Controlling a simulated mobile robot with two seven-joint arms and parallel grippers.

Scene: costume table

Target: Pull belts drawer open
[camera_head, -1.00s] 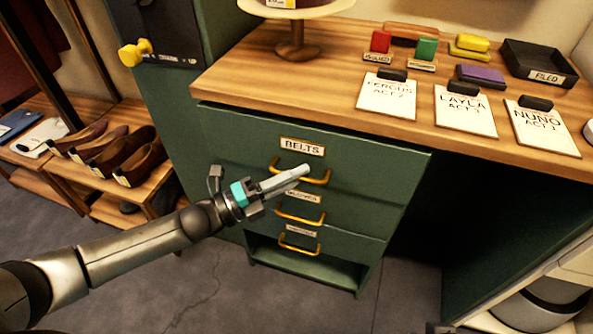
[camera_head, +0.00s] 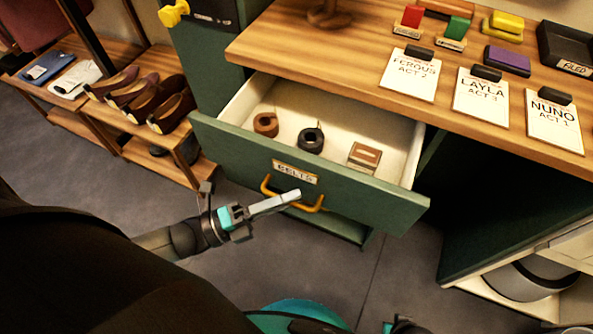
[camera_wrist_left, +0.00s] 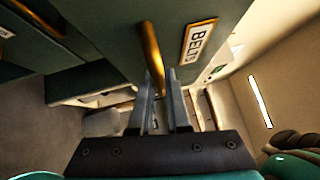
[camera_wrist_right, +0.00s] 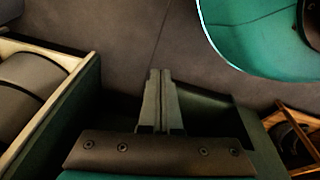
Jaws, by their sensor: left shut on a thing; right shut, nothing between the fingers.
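The belts drawer (camera_head: 310,180) is a green drawer with a BELTS label (camera_head: 295,172), standing pulled out from the cabinet with its inside showing. It holds a brown rolled belt (camera_head: 266,124), a black rolled belt (camera_head: 311,139) and a tan buckle-like item (camera_head: 364,157). My left gripper (camera_head: 290,197) is shut on the drawer's yellow handle (camera_head: 267,186). The left wrist view shows the handle (camera_wrist_left: 150,55) between the fingers, beside the label. My right gripper (camera_wrist_right: 160,78) is shut and empty in the right wrist view, above the floor.
The wooden tabletop (camera_head: 300,50) carries name cards, coloured stamps and a black tray (camera_head: 566,45). A shoe rack (camera_head: 130,125) stands at the left. Below the drawer is grey floor (camera_head: 400,270). A green panel (camera_head: 480,210) stands right of the drawer.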

